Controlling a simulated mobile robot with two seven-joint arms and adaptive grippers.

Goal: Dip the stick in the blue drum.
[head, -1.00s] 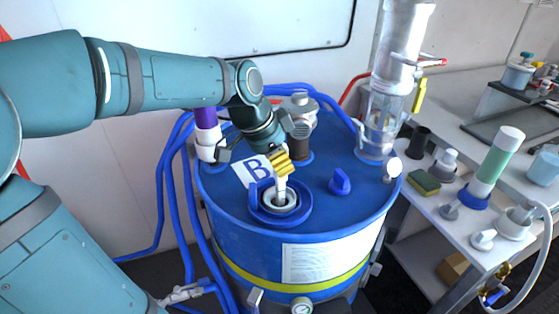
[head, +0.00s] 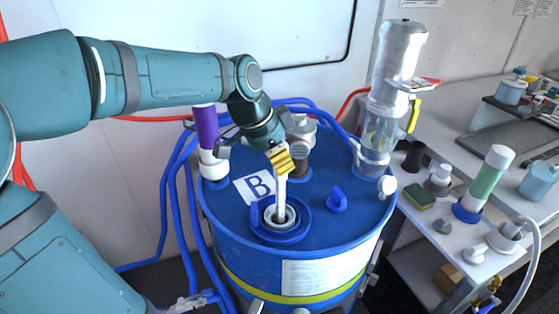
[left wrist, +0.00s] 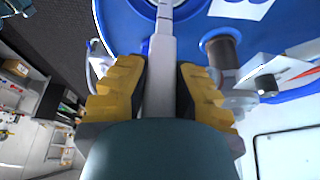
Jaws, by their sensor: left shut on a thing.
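The stick (head: 281,193) is thin and white. My left gripper (head: 280,158) is shut on its upper part above the blue drum (head: 230,240). The stick stands nearly upright, and its lower end meets the round opening (head: 292,226) in the drum's lid. How deep the end sits is hidden. In the left wrist view, the stick (left wrist: 159,85) runs between the yellow finger pads of the gripper (left wrist: 160,75) toward the lid.
A purple-topped white fitting (head: 206,130), a clear cylinder (head: 380,130) and a blue cap (head: 337,200) stand on the lid. Blue hoses (head: 165,200) run along the drum's left. A bench (head: 425,215) at right holds a sponge (head: 418,196) and a green tube (head: 486,178).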

